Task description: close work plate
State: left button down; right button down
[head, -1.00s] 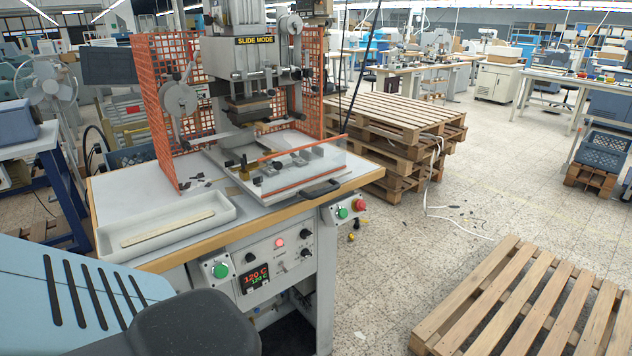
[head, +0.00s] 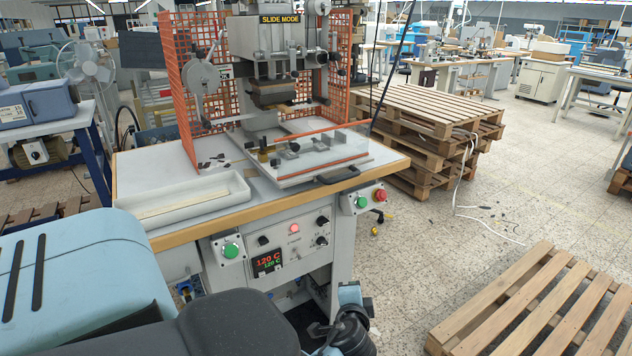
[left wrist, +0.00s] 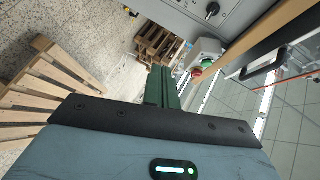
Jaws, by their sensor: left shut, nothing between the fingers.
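The work plate (head: 322,160) of the press is slid out toward the front of the machine table, clear of the stamping head (head: 272,90). It carries small metal blocks and a clear shield edged in orange. Its black handle (head: 338,176) sits at the front edge and also shows at the right of the left wrist view (left wrist: 268,62). My left gripper (left wrist: 160,78) shows dark green fingers, shut and empty, apart from the handle. In the head view, part of my arm shows low, beside the machine's front; the fingers are not clear there. My right gripper is not in view.
A control box with a red button (head: 380,195) juts out beside the handle. A white tray (head: 240,190) lies on the table's left. Orange mesh guards (head: 190,100) flank the press. Pallets stand behind right (head: 440,115) and front right (head: 520,310); floor between is free.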

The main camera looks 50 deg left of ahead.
pick_arm(q)
jog(key=w+a+r+n+g+y, duration=0.1)
jog(key=a+r+g+y, duration=0.1)
jog(key=r, duration=0.6)
jog(key=w+a+r+n+g+y+b, duration=0.1)
jog(key=a+r+n+g+y, duration=0.1)
jog(key=r, duration=0.5)
jog(key=w+a+r+n+g+y, duration=0.1)
jog(key=a+r+g+y, duration=0.3)
jog(key=r, duration=0.4)
jog(key=shift+w+a+r+n+b, duration=0.3)
jog(key=shift+w+a+n+b, duration=0.1)
jog(key=shift+n, duration=0.3)
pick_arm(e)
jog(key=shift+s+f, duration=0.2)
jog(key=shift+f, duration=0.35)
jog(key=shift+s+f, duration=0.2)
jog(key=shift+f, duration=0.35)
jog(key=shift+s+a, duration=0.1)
